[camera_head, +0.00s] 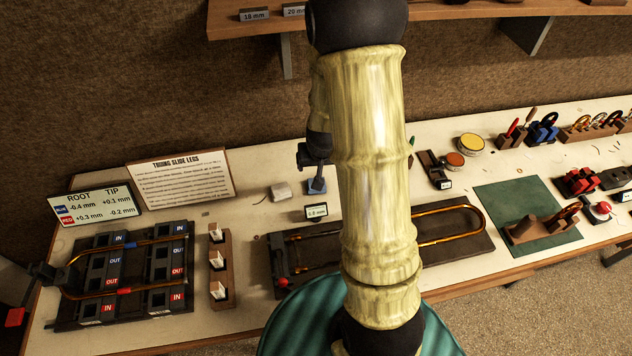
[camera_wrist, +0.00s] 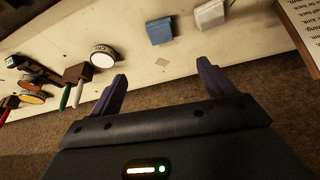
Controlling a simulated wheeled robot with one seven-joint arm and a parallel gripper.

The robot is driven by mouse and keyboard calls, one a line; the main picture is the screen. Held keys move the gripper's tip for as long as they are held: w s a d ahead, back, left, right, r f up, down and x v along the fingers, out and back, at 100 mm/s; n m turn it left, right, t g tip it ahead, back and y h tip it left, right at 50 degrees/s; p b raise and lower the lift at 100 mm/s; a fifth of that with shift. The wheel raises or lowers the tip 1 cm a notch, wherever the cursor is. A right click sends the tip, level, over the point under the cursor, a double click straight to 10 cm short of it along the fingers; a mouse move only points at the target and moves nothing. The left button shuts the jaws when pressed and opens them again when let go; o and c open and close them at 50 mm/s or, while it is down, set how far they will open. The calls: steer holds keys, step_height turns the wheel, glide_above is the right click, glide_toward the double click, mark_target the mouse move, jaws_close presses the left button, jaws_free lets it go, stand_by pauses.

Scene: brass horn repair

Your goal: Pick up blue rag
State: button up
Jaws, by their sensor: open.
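The blue rag (camera_head: 317,187) is a small folded block on the pale bench top. In the head view my arm stands just right of it. It also shows in the wrist view (camera_wrist: 159,31), upper middle, beyond my fingertips and between their lines. My gripper (camera_wrist: 162,70) is open and empty, its two dark purple fingers spread apart. In the head view my gripper (camera_head: 311,157) appears just above and slightly left of the rag, partly hidden by my arm. The rag is not touched in the wrist view.
A white block (camera_head: 280,191) lies left of the rag, and a small label stand (camera_head: 317,211) stands in front. A dark board with a brass slide (camera_head: 474,247) lies nearer. A printed sign (camera_head: 180,180) leans at the back left. A shelf (camera_head: 450,10) overhangs the bench.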

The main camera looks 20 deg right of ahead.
steer(key=shift+s+d, duration=0.15)
steer(key=shift+p+x, duration=1.75)
steer(key=shift+x, duration=4.35)
steer(key=shift+a, duration=0.25)
steer(key=shift+f, duration=0.15)
steer(key=shift+p+x, duration=1)
steer(key=shift+p, duration=0.05)
steer(key=shift+p+x, duration=0.5)
steer(key=shift+x, duration=1)
steer(key=shift+s+a, duration=0.1)
